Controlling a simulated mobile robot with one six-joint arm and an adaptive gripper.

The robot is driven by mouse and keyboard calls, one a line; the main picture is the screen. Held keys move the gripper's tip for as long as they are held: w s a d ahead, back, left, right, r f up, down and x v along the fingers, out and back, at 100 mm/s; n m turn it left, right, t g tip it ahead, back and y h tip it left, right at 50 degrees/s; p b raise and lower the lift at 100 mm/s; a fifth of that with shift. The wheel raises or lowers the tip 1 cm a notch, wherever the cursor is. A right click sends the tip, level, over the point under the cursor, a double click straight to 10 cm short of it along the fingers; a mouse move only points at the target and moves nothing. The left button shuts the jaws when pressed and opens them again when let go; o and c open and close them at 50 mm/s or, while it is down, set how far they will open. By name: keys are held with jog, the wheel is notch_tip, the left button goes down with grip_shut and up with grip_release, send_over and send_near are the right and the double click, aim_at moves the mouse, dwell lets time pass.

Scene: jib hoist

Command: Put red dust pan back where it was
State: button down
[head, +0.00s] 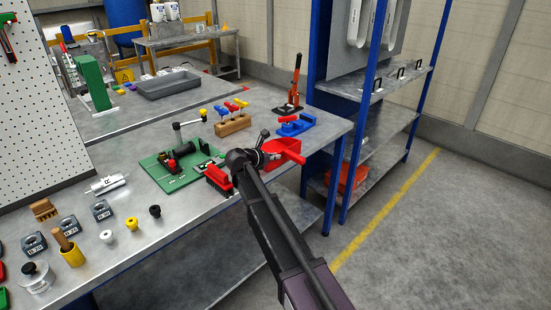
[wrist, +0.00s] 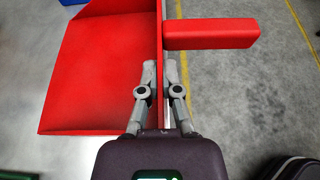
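The red dust pan (head: 283,148) is at the right front edge of the workbench, and I cannot tell whether it touches the top. In the wrist view its tray (wrist: 105,70) lies to the left and its handle (wrist: 210,34) points right, over the floor. My gripper (wrist: 160,68) has one finger on each side of the pan's upright wall and looks shut on it. In the head view my gripper (head: 257,157) is beside the pan, and my arm hides part of the bench edge.
A red brush (head: 218,178) and a green fixture plate (head: 178,168) lie left of the pan. A blue vise (head: 296,124), a screwdriver block (head: 232,123) and an orange-handled tool (head: 293,88) stand behind it. A blue-post shelf (head: 400,85) is to the right.

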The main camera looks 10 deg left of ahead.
jog(key=shift+f, duration=0.1)
jog(key=c, duration=1.2)
grip_release()
jog(key=shift+c, duration=0.2)
jog(key=o, duration=0.4)
jog(key=shift+o, duration=0.2)
jog(key=p+v, duration=0.4)
jog(key=v, duration=0.8)
